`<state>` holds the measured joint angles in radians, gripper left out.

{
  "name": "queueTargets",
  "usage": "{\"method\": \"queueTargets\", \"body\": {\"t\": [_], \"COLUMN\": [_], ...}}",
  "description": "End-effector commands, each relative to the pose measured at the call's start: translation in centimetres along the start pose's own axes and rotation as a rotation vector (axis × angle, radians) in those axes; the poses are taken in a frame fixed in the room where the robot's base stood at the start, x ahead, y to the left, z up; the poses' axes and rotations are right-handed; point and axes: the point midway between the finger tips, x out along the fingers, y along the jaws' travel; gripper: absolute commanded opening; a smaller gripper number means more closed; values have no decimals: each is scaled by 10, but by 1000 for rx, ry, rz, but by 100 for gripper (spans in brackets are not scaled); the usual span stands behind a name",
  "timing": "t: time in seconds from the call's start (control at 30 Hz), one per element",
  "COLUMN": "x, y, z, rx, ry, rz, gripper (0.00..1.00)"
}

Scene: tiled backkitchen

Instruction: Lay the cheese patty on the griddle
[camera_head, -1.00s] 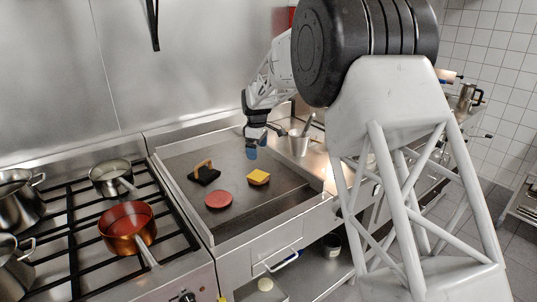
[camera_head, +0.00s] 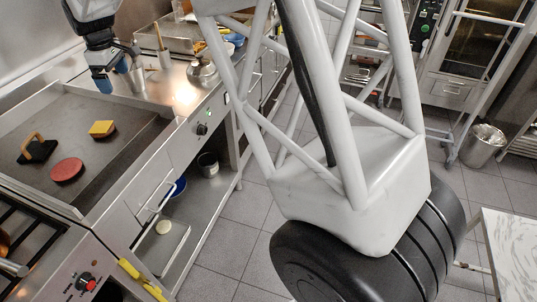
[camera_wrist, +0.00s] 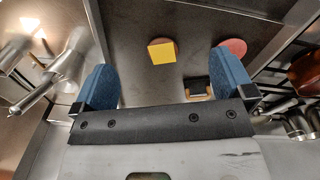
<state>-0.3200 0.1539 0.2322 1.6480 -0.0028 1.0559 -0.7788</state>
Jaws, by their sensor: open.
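The cheese patty (camera_head: 102,129), a square yellow slice on a round brown patty, lies flat on the dark griddle (camera_head: 112,160). A red patty (camera_head: 67,169) and a dark press with a tan handle (camera_head: 38,149) lie on the griddle to its left. My gripper (camera_head: 112,78) hangs above the back right part of the griddle, apart from the patty. In the wrist view my gripper (camera_wrist: 163,66) is open and empty, its blue fingers wide apart. The cheese patty (camera_wrist: 162,52) shows beyond the gap, with the red patty (camera_wrist: 236,47) and press (camera_wrist: 196,87) to its right.
A metal pot (camera_head: 132,80) with utensils stands right of the griddle, close to my gripper, and a kettle (camera_head: 202,72) stands farther right on the counter. A copper pan (camera_wrist: 306,72) is on the stove. The griddle's front right is clear.

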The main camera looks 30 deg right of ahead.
Motion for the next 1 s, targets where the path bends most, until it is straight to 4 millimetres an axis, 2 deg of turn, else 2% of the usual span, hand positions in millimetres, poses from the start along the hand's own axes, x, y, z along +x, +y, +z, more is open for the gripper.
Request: {"method": "queueTargets", "body": {"t": [0.03,0.1,0.5,0.73,1.0], "x": [-10,-19,-63,-75,-77], "y": [-4,-11,-62,-99,-149], "z": [17,38,154,218,288], "rx": [30,74,326,470,639], "ry": [4,9,39,57,78], "rz": [5,11,43,59,76], "gripper": [100,100,100,100,100]}}
